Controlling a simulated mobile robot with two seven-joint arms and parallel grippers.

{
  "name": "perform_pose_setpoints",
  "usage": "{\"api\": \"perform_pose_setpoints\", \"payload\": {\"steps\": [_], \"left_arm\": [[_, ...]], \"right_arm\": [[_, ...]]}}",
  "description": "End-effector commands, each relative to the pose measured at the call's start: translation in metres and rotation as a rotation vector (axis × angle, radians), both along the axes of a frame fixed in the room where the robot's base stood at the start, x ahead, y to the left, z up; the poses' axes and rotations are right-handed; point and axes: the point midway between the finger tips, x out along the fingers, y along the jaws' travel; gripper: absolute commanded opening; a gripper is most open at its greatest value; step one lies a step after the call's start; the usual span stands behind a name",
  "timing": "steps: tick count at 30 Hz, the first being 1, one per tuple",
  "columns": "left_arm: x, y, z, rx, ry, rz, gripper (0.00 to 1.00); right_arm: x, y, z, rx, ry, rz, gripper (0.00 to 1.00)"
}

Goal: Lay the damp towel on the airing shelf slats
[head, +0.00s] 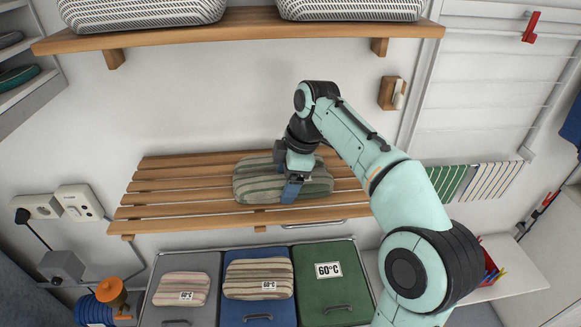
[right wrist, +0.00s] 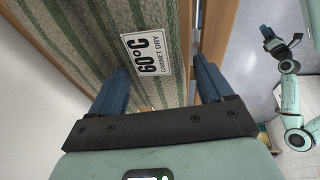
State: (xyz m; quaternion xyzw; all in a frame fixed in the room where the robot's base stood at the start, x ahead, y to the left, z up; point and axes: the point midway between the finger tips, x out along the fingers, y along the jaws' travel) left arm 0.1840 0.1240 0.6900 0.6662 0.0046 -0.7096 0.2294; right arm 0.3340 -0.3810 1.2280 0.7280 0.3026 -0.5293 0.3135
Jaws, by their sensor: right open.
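A folded towel (head: 250,183) with green, grey and beige stripes lies on the wooden slats of the airing shelf (head: 165,194). In the right wrist view the towel (right wrist: 90,45) fills the upper left, with a white label reading "60°C CABINET DRY". My right gripper (head: 287,174) is over the towel's middle, its blue fingers open and apart, one to each side of the label in the wrist view. Whether the fingers touch the cloth is unclear. My left gripper (right wrist: 273,42) shows small at the right of the wrist view; its jaw opening is too small to read.
Grey, blue and green lidded bins (head: 330,290) stand below the slats; folded striped towels (head: 258,278) lie on the grey and blue ones. A wooden shelf (head: 240,32) with baskets hangs above. Bare slats are left of the towel. A drying rack (head: 480,90) is at right.

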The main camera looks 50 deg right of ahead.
Motion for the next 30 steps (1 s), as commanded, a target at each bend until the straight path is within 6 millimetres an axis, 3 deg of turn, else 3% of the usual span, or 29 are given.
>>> {"api": "perform_pose_setpoints", "payload": {"steps": [16, 21, 30], "left_arm": [[0.001, 0.000, 0.001, 0.000, -0.001, 0.000, 0.43], [0.001, 0.000, 0.001, 0.000, -0.001, -0.001, 0.43], [0.001, 0.000, 0.001, 0.000, -0.001, 0.000, 0.43]], "right_arm": [[-0.023, -0.010, 0.092, -0.002, -0.005, 0.000, 0.80], [-0.027, -0.012, 0.108, -0.002, -0.004, 0.000, 0.80], [-0.031, -0.013, 0.117, 0.000, -0.002, 0.000, 0.80]]}}
